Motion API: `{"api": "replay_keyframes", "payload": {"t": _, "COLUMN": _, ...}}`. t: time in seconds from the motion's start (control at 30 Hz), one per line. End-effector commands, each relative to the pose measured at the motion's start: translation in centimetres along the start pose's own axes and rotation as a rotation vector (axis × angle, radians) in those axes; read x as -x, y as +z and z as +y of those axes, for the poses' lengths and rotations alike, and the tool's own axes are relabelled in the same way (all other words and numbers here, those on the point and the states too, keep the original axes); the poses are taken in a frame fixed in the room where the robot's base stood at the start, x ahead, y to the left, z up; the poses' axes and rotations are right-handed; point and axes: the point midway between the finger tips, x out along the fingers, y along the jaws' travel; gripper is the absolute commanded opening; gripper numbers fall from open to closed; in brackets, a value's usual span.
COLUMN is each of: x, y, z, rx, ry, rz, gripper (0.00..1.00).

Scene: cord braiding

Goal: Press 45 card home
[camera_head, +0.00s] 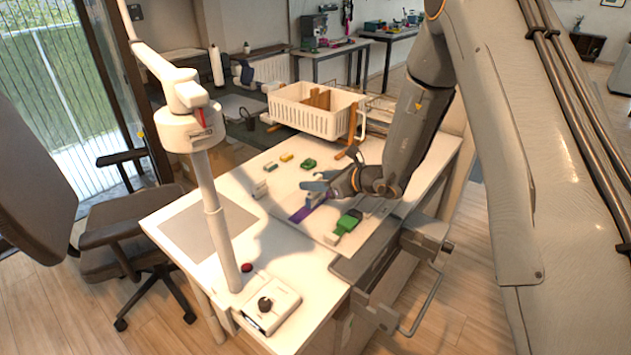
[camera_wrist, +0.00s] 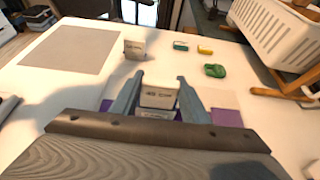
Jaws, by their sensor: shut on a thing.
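The 45 card (camera_wrist: 158,97) is a small white block with dark lettering on its face. It stands between the two grey fingers of my gripper (camera_wrist: 152,95), which are shut on it. A second white piece shows just below it in the wrist view, and a purple strip (camera_wrist: 226,117) lies at both sides. In the head view my gripper (camera_head: 318,190) is low over the table by the purple strip (camera_head: 303,213). The card's lower edge and its seating are too hidden to tell.
Another white card (camera_wrist: 135,50) stands apart, farther left. Green (camera_wrist: 215,70), teal (camera_wrist: 181,45) and yellow (camera_wrist: 205,49) pieces lie at the back. A white basket (camera_head: 312,108) stands behind. A grey mat (camera_head: 205,225) and a knobbed white box (camera_head: 270,303) are on the left side.

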Motion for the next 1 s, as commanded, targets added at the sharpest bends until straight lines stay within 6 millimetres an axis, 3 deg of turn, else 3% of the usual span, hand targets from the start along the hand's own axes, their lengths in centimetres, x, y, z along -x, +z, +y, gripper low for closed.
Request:
{"api": "replay_keyframes", "payload": {"t": 0.7, "x": -0.15, "y": -0.37, "z": 0.00, "rx": 0.000, "ry": 0.000, "rz": 0.001, "gripper": 0.04}}
{"api": "replay_keyframes", "payload": {"t": 0.73, "x": -0.15, "y": -0.37, "z": 0.00, "rx": 0.000, "ry": 0.000, "rz": 0.001, "gripper": 0.43}}
{"api": "replay_keyframes", "payload": {"t": 0.87, "x": -0.15, "y": -0.37, "z": 0.00, "rx": 0.000, "ry": 0.000, "rz": 0.001, "gripper": 0.63}}
{"api": "replay_keyframes", "payload": {"t": 1.0, "x": -0.15, "y": -0.37, "z": 0.00, "rx": 0.000, "ry": 0.000, "rz": 0.001, "gripper": 0.63}}
